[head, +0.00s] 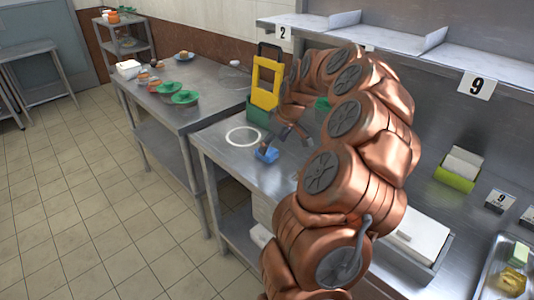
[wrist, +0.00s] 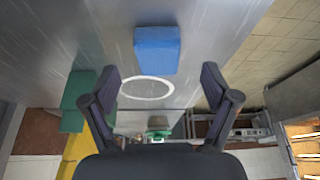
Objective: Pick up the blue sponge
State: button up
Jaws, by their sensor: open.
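The blue sponge (head: 267,154) lies on the steel table near its front edge, just below and left of my gripper (head: 288,135) in the head view. My copper-coloured arm reaches over the table and partly hides the area behind it. In the wrist view the blue sponge (wrist: 157,50) shows as a whole block at the upper middle, ahead of my gripper (wrist: 160,78). The two dark fingers are spread apart, one to each side, with nothing between them.
A white ring (head: 243,137) marks the table left of the sponge. Behind it stands a yellow item (head: 265,80) with a green container (head: 257,112). A shelf (head: 460,62) overhangs the back; a tray (head: 487,283) is at right.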

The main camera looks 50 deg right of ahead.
jog(key=p+x, duration=0.1)
jog(key=x, duration=0.3)
jog(key=shift+w+d+f, duration=0.15)
jog(key=shift+w+f, duration=0.15)
jog(key=c, duration=1.1)
jog(key=shift+c, duration=0.2)
jog(key=shift+r+b, duration=0.4)
jog(key=shift+r, duration=1.15)
jog(key=shift+s+r, duration=0.15)
jog(key=shift+r, duration=0.05)
jog(key=s+a+b, duration=0.1)
jog(key=s+a, duration=0.1)
jog(key=s, duration=0.2)
jog(key=s+a+r+b, duration=0.1)
jog(key=s+a, duration=0.2)
jog(key=s, duration=0.2)
jog(key=s+a+b, duration=0.1)
jog(key=s+a, duration=0.1)
jog(key=s, duration=0.2)
jog(key=shift+s+a+r, duration=0.25)
jog(key=shift+s+a, duration=0.15)
